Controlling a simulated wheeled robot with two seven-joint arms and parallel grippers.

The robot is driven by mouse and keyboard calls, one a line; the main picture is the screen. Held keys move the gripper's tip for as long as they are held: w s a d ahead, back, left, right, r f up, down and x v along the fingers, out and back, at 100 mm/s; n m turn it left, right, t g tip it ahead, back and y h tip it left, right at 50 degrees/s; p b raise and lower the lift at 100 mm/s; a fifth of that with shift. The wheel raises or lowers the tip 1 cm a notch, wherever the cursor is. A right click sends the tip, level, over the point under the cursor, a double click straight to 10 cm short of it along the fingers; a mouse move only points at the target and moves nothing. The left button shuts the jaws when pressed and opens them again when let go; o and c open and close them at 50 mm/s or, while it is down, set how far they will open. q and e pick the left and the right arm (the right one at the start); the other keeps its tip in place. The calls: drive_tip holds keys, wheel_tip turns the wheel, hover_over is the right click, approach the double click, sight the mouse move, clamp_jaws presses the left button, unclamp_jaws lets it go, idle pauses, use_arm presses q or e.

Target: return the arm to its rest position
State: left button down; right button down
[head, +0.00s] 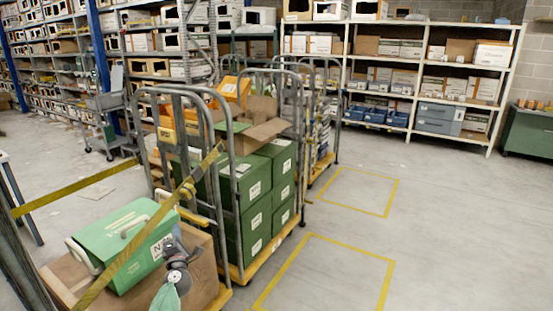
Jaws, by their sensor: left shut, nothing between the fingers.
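My left gripper (172,243) shows at the lower left, dark and small, with its arm coming up from the bottom edge. It is shut and holds nothing. It is in front of the right end of a green case (118,238) with a pale handle and a white label. From this view I cannot tell whether it touches the case. The case lies on a brown cardboard box (203,270). My right gripper is not in view.
A roll cage (235,195) with stacked green boxes (283,172) stands just beyond. A yellow strap (130,258) crosses in front of the case. Racks (345,75) line the back. Yellow-outlined floor (330,275) at the right is clear.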

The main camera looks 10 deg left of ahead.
use_arm(q)
drive_tip(key=w+d+f+m+g+h, duration=0.1)
drive_tip(key=d+f+m+h, duration=0.45)
drive_tip(key=m, duration=0.35)
drive_tip(key=w+d+f+m+h, duration=0.1)
drive_tip(key=d+f+m+h, duration=0.3)
drive_tip(key=d+m+h, duration=0.4)
drive_tip(key=s+d+f+m+g+y, duration=0.1)
drive_tip(key=s+f+m+g, duration=0.3)
drive_tip(key=f, duration=0.7)
drive_tip(key=s+d+f+m+g+y, duration=0.15)
drive_tip(key=s+f+m+g, duration=0.25)
drive_tip(key=f, duration=0.8)
drive_tip(key=s+d+f+m+g+y, duration=0.25)
drive_tip(key=s+f+g, duration=0.25)
drive_tip(key=s+f, duration=1.7)
drive_tip(key=s+d+f+g, duration=0.1)
drive_tip(key=s+d+f, duration=0.1)
drive_tip(key=s, duration=0.7)
drive_tip(key=s+d+f+g, duration=0.1)
drive_tip(key=s+f, duration=0.3)
drive_tip(key=s, duration=0.5)
drive_tip(key=s+d+f+g, duration=0.1)
drive_tip(key=s+d+f, duration=0.3)
drive_tip(key=s, duration=0.5)
drive_tip(key=shift+b, duration=0.4)
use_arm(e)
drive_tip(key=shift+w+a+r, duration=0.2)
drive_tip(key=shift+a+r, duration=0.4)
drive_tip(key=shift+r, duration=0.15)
